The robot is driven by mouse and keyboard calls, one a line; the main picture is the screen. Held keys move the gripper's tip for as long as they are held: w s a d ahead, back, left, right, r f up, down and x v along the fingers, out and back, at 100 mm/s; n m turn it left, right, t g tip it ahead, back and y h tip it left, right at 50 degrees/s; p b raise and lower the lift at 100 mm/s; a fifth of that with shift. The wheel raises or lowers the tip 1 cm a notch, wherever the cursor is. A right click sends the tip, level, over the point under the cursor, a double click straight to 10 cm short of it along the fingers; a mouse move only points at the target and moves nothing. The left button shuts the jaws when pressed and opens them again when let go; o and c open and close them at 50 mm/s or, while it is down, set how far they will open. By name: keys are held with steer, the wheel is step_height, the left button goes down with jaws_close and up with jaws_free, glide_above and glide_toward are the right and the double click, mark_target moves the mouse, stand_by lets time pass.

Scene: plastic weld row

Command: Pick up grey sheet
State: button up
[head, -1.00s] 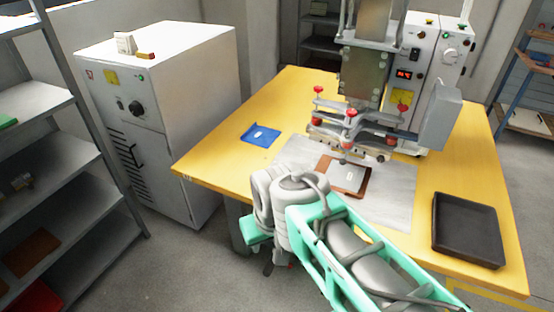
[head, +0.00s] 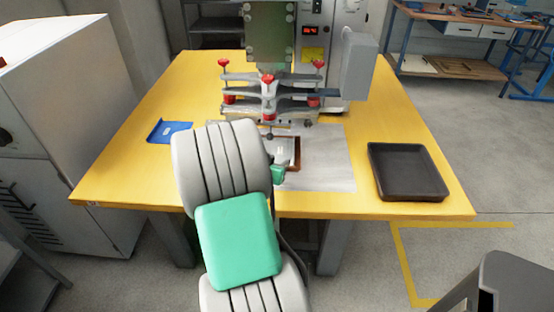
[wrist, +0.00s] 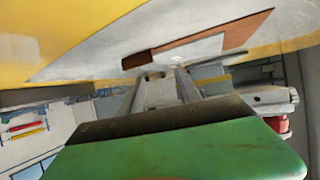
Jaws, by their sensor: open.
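The pale grey sheet (head: 288,145) lies in a brown frame (head: 296,164) on a larger light-grey plate (head: 330,170) under the press. My arm hides its left part in the head view. In the wrist view, the pale sheet (wrist: 190,49) shows beyond the fingertips, between brown frame parts (wrist: 241,28). My gripper (wrist: 158,74) is open, its two fingers apart with nothing seen between them. In the head view, my gripper (head: 281,158) is at the frame's near side, close to the sheet. I cannot tell whether it touches.
The press with red knobs (head: 268,80) stands right behind the sheet and overhangs it. A black tray (head: 405,192) sits at the right of the yellow table (head: 120,172). A blue piece (head: 168,131) lies at the left. A white cabinet (head: 75,140) stands left of the table.

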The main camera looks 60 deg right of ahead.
mark_target(292, 159)
steer(key=s+d, duration=0.1)
steer(key=s+d+f, duration=0.1)
steer(key=shift+d+h, duration=0.4)
steer(key=x, duration=0.6)
steer(key=shift+w+d, duration=0.15)
steer(key=shift+d, duration=0.2)
steer(key=shift+c, duration=0.2)
steer(key=shift+a, duration=0.1)
jaws_close()
